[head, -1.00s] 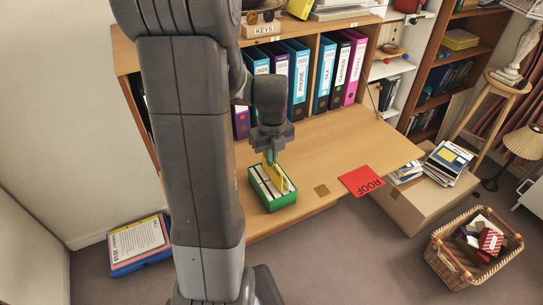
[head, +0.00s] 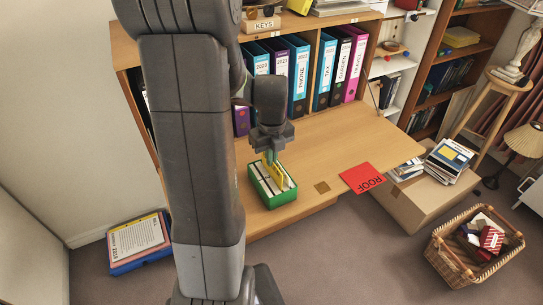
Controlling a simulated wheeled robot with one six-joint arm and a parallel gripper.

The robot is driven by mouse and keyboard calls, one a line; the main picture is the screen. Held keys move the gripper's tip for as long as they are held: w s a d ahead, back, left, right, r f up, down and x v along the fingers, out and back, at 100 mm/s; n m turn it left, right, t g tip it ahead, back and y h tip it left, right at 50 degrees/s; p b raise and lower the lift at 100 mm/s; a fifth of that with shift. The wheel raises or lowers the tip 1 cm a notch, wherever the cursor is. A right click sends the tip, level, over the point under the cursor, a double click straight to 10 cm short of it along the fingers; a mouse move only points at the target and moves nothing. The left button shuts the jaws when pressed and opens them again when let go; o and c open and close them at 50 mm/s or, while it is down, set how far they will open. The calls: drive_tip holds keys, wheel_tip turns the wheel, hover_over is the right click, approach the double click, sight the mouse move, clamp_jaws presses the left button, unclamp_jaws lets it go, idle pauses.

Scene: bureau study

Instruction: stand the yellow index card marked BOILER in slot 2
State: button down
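A green card box (head: 277,206) stands on the wooden desk, with pale cards or dividers (head: 262,184) in it. The yellow card (head: 279,175) is in the box's right part, directly under my gripper (head: 271,157). Its lower part is hidden in the box, and its BOILER lettering cannot be read. My gripper points down over the box with its fingers at the card's top edge. The fingers are too small to tell whether they grip it. Slot numbers cannot be read. A red card marked ROOF (head: 363,179) lies flat on the desk to the right.
A row of binders (head: 299,75) stands at the back of the desk (head: 340,145). A cardboard box (head: 415,200) with magazines and a wicker basket (head: 470,250) stand to the right.

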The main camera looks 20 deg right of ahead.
drive_tip(key=shift+f+b, duration=0.65)
drive_tip(key=shift+f, duration=0.3)
idle(0.4)
drive_tip(key=c, duration=1.7)
unclamp_jaws()
drive_tip(key=o, duration=0.6)
drive_tip(key=shift+c, duration=0.2)
drive_tip(key=shift+r+p, duration=3.25)
drive_tip(key=shift+r, duration=0.8)
drive_tip(key=shift+f, duration=0.2)
